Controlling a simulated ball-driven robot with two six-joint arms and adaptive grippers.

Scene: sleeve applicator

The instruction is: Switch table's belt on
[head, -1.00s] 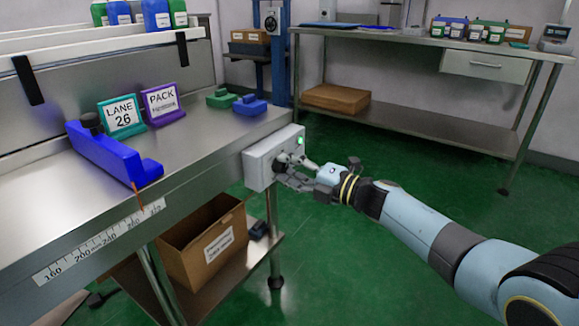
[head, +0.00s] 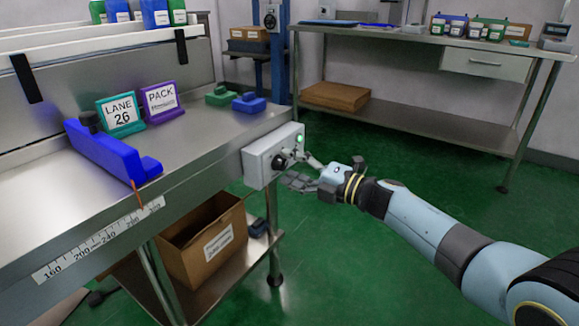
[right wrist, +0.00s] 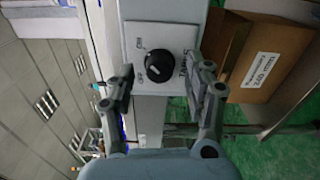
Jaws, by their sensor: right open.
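A grey switch box (head: 262,160) is fixed at the end of the steel table. A black rotary knob (head: 279,162) sits on its face, and a green lamp (head: 299,139) above it glows. In the right wrist view the knob (right wrist: 158,66) carries a white pointer mark, with small lettering around it; I cannot tell for sure which label the mark faces. My right gripper (head: 305,172) is open in front of the box, its fingers apart on either side of the knob and a little back from it. My left gripper is out of view.
On the steel table (head: 215,140) stand a blue guide (head: 105,150), a LANE 26 sign (head: 121,115), a PACK sign (head: 163,100) and small green and blue blocks. A cardboard box (head: 205,245) sits on the lower shelf. Green floor to the right is clear.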

